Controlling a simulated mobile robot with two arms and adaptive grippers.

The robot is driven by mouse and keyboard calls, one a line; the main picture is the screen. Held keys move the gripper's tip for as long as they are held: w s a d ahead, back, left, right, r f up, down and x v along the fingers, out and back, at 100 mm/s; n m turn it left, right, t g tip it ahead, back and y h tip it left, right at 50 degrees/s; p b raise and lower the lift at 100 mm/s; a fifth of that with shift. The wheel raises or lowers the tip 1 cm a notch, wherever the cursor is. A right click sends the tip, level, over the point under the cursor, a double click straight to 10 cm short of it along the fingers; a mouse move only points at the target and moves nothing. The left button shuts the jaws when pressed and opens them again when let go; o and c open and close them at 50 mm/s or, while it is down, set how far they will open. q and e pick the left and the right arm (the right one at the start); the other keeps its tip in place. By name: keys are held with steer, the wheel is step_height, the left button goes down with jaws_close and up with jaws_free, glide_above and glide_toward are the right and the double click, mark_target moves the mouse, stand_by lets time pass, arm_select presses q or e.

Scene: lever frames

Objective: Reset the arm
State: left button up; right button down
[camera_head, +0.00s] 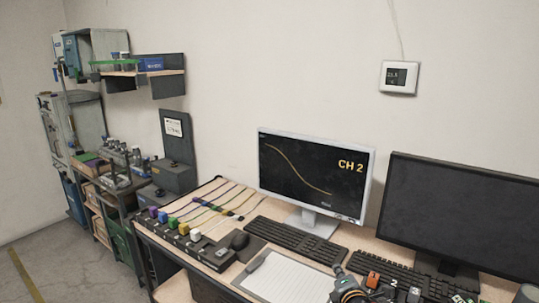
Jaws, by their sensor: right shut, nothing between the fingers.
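My right gripper (340,274) shows at the bottom edge, right of centre, with its fingers together and nothing between them. It is in front of the desk's keyboards, at the right edge of a white paper sheet (285,279). The rest of my right arm is mostly cut off by the lower edge. Close to its right is an orange piece (373,280) beside labels reading 2 and 3. My left gripper is not in view.
A lit monitor (313,175) reading CH 2 and a dark monitor (462,215) stand on the desk. Shelving stands far left. The air above the desk is clear.

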steer(key=s+f+m+g, duration=0.3)
steer(key=s+f+m, duration=0.25)
steer(key=s, duration=0.55)
steer(key=s+f+m+g, duration=0.3)
steer(key=s+f+m, duration=0.3)
steer(key=s, duration=0.5)
steer(key=s+d+m+g, duration=0.2)
steer(key=s+m+g, duration=0.55)
steer(key=s, duration=1.35)
step_height(320, 180, down, 33)
steer(key=s+m+t+b, duration=0.1)
steer(key=s+m+b, duration=0.1)
steer(key=b, duration=0.4)
arm_select(q)
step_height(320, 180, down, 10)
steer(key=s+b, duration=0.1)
steer(key=b, duration=0.3)
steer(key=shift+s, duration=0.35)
arm_select(e)
steer(key=s+d+f+g, duration=0.1)
steer(key=s+d+f, duration=0.1)
steer(key=s+f, duration=1.4)
step_height(320, 180, down, 3)
steer(key=shift+d+r, duration=0.1)
steer(key=shift+d, duration=0.15)
